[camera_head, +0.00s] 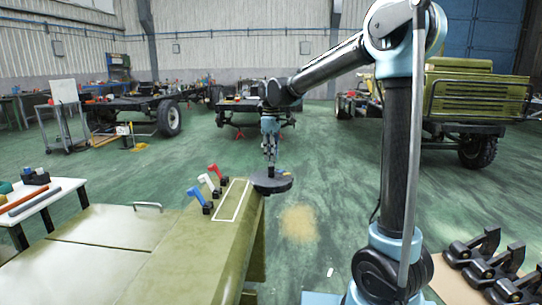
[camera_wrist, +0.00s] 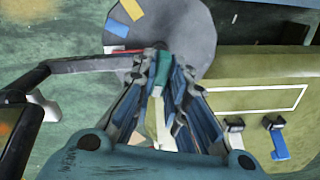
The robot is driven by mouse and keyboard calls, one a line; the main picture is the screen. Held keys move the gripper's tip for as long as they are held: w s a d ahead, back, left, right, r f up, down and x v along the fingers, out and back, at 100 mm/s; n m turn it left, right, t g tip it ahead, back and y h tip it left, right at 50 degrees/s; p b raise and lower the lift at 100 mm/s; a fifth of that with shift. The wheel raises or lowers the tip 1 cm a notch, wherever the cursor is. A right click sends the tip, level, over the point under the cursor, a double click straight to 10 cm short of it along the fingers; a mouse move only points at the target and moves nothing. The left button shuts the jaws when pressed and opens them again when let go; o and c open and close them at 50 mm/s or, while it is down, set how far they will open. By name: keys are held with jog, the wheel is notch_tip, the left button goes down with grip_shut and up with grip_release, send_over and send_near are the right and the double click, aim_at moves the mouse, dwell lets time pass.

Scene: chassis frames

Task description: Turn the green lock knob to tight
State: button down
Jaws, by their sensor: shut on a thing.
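A dark grey round disc (camera_head: 271,184) sits at the far right corner of the olive bench; it also shows in the wrist view (camera_wrist: 195,40). The disc carries a yellow patch (camera_wrist: 132,9) and a blue patch (camera_wrist: 117,28), with a thin white and red mark near its left edge. The green lock knob (camera_wrist: 163,66) is a narrow teal-green piece over the disc. My gripper (camera_head: 270,165) points down above the disc, and in the wrist view its fingers (camera_wrist: 164,62) are shut on the green knob. The knob's lower part is hidden by the fingers.
Red (camera_head: 215,170), white (camera_head: 207,181) and blue (camera_head: 196,193) levers stand on the olive bench (camera_head: 180,255), left of the disc, beside a white outlined rectangle. A side table (camera_head: 45,198) with tools is at left. Open green floor lies beyond the bench.

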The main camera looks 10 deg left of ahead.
jog(key=m, duration=0.7)
jog(key=shift+w, duration=0.15)
jog(key=m, duration=0.4)
jog(key=shift+m, duration=1.9)
jog(key=c, duration=1.6)
grip_release()
notch_tip(320, 180, up, 12)
